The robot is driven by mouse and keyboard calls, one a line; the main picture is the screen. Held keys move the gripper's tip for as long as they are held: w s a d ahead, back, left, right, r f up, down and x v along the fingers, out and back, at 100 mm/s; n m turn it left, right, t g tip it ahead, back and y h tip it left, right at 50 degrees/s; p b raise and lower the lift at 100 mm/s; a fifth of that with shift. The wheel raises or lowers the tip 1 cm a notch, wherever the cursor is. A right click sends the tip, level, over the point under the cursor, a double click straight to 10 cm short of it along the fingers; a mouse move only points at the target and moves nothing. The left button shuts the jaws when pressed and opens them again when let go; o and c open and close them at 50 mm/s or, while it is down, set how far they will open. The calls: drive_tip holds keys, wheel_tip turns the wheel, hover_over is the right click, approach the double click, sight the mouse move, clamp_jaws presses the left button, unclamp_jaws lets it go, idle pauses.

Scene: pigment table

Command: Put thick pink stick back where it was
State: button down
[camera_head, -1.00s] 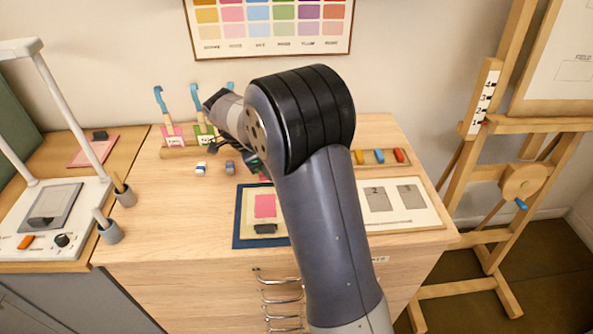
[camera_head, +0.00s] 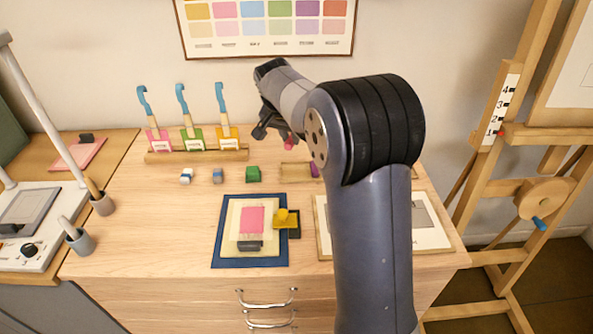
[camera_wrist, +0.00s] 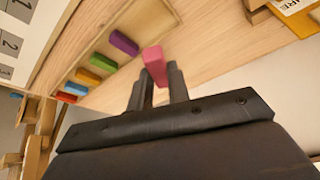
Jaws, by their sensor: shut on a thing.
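My gripper (camera_head: 279,134) is shut on the thick pink stick (camera_wrist: 155,64), which sticks out past the two fingertips in the wrist view. In the head view, a bit of pink shows at the fingertips, above the back of the table. The wooden stick tray (camera_head: 296,172) lies below and partly behind my arm. In the wrist view, the tray (camera_wrist: 148,21) holds a purple stick (camera_wrist: 124,43), a green stick (camera_wrist: 103,62), a yellow stick (camera_wrist: 88,77) and others in a row. Its end beyond the purple stick is bare. The pink stick appears beside that end, apart from the tray.
A rack (camera_head: 197,155) with three blue-handled tools stands left of the tray. A green block (camera_head: 253,174) and small blue-white pieces lie in front. A blue-edged board (camera_head: 217,245) bears a pink sheet. A white numbered board (camera_head: 437,238) lies right, partly behind my arm.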

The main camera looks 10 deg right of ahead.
sight(293, 170)
wheel_tip(293, 170, down, 10)
drive_tip(key=shift+r, duration=0.15)
idle(0.3)
drive_tip(key=shift+f, duration=0.25)
drive_tip(key=c, duration=1.6)
unclamp_jaws()
drive_tip(key=shift+r, duration=0.1)
drive_tip(key=shift+a+r, duration=0.1)
drive_tip(key=shift+r, duration=0.4)
drive_tip(key=v, duration=1.1)
drive_tip(key=shift+s+r, duration=0.1)
drive_tip(key=shift+r, duration=0.05)
